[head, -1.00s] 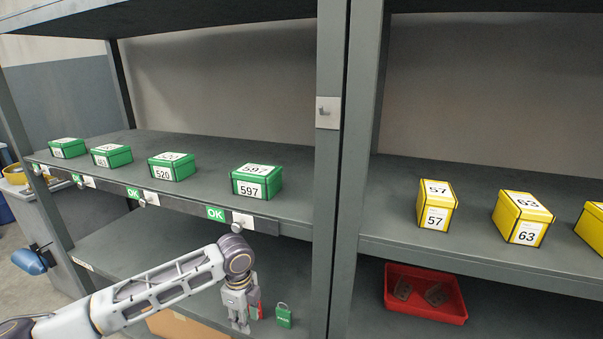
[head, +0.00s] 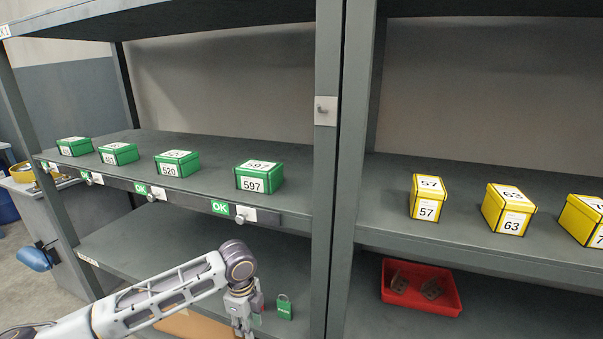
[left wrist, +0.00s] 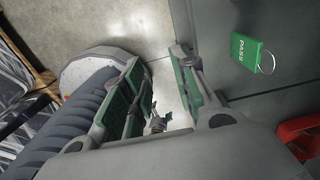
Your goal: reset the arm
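My left arm comes in from the lower left in the head view. My left gripper (head: 245,328) hangs at the lower shelf's front, low in the picture. In the left wrist view its two green-padded fingers (left wrist: 165,95) stand apart, with bare floor showing between them and nothing held. A green padlock-shaped tag (head: 284,307) is on the lower shelf just right of the gripper, apart from it. In the left wrist view the tag (left wrist: 246,50) reads PASS. My right gripper is not in view.
Several green numbered boxes, one marked 597 (head: 259,184), stand on the upper-left shelf. Yellow boxes, one marked 57 (head: 427,207), stand to the right. A red bin (head: 455,300) with metal parts is below them. A grey shelf post (head: 327,170) rises right of my arm.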

